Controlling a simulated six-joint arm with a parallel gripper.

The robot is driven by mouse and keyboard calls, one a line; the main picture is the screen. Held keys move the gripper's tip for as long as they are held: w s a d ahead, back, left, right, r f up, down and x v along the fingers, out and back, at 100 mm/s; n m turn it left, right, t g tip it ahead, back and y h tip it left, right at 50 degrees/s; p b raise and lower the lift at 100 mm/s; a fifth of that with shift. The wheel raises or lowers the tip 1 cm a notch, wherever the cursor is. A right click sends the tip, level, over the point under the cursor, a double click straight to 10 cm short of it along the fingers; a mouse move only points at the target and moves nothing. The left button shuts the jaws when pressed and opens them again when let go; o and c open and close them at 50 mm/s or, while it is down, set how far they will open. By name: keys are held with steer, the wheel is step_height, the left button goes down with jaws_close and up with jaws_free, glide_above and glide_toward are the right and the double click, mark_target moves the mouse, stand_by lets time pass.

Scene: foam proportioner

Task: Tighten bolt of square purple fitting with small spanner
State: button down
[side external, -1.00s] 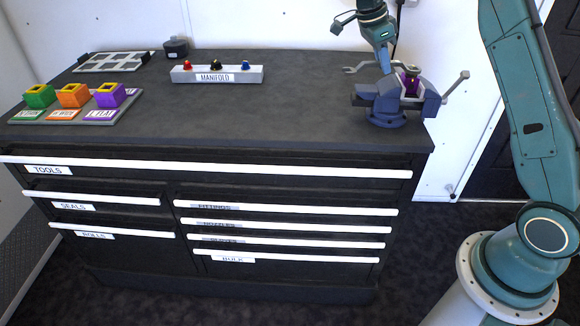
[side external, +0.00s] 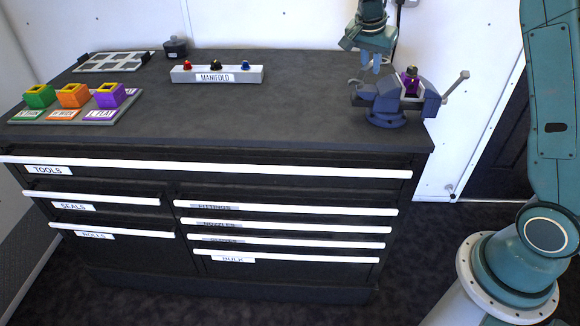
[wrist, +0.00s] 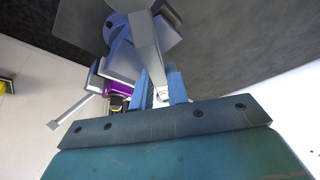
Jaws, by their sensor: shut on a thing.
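The square purple fitting (side external: 410,82) sits upright in the blue-grey vise (side external: 388,107) at the bench's right end. Its top is dark with a yellowish tint. The fitting also shows as a purple edge in the wrist view (wrist: 112,90), left of my fingers. My gripper (side external: 376,68) is just left of the fitting and above the vise's left part. In the wrist view it is shut on a grey bar, which looks like the small spanner (wrist: 147,42). The spanner is hard to make out in the side view, and I cannot tell whether it touches the bolt.
The vise handle (side external: 457,86) sticks out to the right. A manifold block (side external: 217,75) with red, black and blue knobs stands at the back middle. A tray of green, orange and purple square blocks (side external: 75,112) is at the left. The bench middle is clear.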

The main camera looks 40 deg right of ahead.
steer(key=s+a+f+n+t+y, duration=0.2)
steer(key=a+f+n, duration=0.3)
steer(key=a+n, duration=0.35)
steer(key=s+a+f+n+t+y, duration=0.2)
steer(key=s+a+f+n, duration=0.15)
steer(key=a+n, duration=0.45)
steer(key=s+d+r+m, duration=0.2)
steer(key=s+d+r, duration=0.3)
steer(key=d+r, duration=0.3)
steer(key=s+d+r+m+h, duration=0.1)
steer(key=s+d+r+m, duration=0.2)
steer(key=d, duration=1)
step_height(320, 180, up, 6)
steer(key=shift+s+d+f+g, duration=0.2)
steer(key=shift+s+g, duration=0.2)
steer(key=shift+s, duration=0.55)
steer(key=shift+f+m, duration=0.2)
steer(key=shift+m, duration=0.05)
